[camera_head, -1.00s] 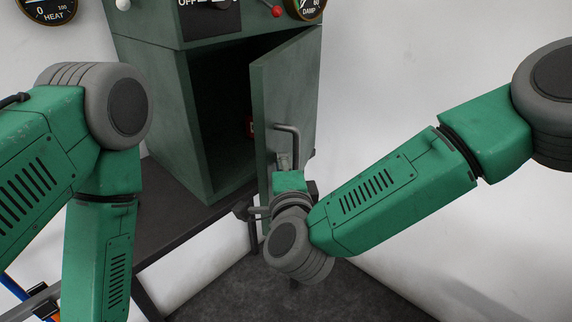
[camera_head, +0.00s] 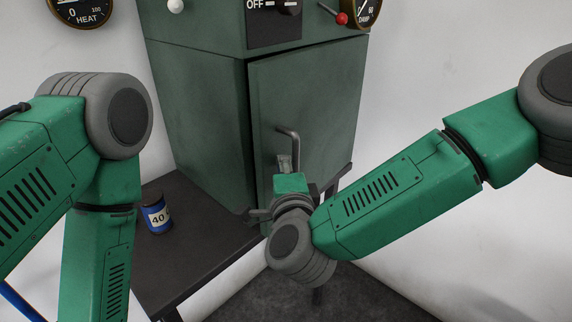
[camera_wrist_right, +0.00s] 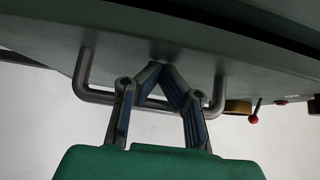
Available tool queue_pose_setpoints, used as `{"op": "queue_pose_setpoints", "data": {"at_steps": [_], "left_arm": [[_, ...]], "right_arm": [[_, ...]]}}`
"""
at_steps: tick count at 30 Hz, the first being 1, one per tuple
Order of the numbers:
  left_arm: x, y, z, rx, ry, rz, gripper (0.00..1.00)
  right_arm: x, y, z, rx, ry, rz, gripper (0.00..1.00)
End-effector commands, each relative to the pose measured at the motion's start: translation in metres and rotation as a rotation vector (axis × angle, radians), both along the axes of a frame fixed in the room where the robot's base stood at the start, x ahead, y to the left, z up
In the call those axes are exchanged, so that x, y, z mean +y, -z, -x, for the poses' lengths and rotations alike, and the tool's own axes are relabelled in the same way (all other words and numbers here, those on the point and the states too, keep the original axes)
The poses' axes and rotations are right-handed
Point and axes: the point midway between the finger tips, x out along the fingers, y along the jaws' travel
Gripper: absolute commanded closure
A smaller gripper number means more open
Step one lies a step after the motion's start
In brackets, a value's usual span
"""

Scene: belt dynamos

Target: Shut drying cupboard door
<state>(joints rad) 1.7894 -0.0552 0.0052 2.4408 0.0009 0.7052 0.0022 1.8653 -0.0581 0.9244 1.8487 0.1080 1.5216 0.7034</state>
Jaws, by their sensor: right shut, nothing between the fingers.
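The drying cupboard (camera_head: 195,115) is a green metal box on a dark table. Its door (camera_head: 325,105) stands almost closed, with a thin dark gap along its left edge; the inside is hidden. The door has a grey bar handle (camera_head: 290,133), also seen in the right wrist view (camera_wrist_right: 82,75). My right gripper (camera_head: 285,165) is at the door front by the handle, partly hidden by my wrist. In the right wrist view its fingertips (camera_wrist_right: 161,70) meet, empty, between the handle's two legs, at or very near the door face. My left gripper is out of frame.
A blue jar labelled 40 (camera_head: 157,215) stands on the table (camera_head: 190,250) left of the cupboard. A switch panel (camera_head: 273,22), a red-knobbed lever (camera_head: 341,18) and a damp gauge (camera_head: 366,12) sit above the door. A heat gauge (camera_head: 82,10) is on the wall.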

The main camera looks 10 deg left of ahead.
Motion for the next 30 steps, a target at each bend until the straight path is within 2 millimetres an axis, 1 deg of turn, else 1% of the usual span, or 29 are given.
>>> {"op": "queue_pose_setpoints", "data": {"at_steps": [7,10,14,18,21,25,27,30], "left_arm": [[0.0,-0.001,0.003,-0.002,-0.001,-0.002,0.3],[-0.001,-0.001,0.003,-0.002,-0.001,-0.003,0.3],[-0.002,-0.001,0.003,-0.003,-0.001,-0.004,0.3],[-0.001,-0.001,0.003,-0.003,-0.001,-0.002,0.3],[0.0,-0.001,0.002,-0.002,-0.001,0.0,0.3],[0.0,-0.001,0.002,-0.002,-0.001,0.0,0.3],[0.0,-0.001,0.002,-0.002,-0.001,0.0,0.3],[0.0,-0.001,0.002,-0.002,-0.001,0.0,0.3]], "right_arm": [[-0.002,0.0,0.002,0.0,-0.002,-0.001,1.0],[-0.004,0.001,0.012,0.001,-0.003,-0.002,1.0],[-0.01,0.001,0.036,0.003,-0.004,0.0,1.0],[-0.014,0.001,0.066,0.003,-0.005,0.002,1.0],[-0.017,0.002,0.085,0.003,-0.005,0.003,1.0],[-0.02,0.002,0.103,0.002,-0.004,0.004,1.0],[-0.022,0.002,0.11,0.003,-0.003,0.004,1.0],[-0.023,0.001,0.114,0.001,-0.001,0.003,1.0]]}}
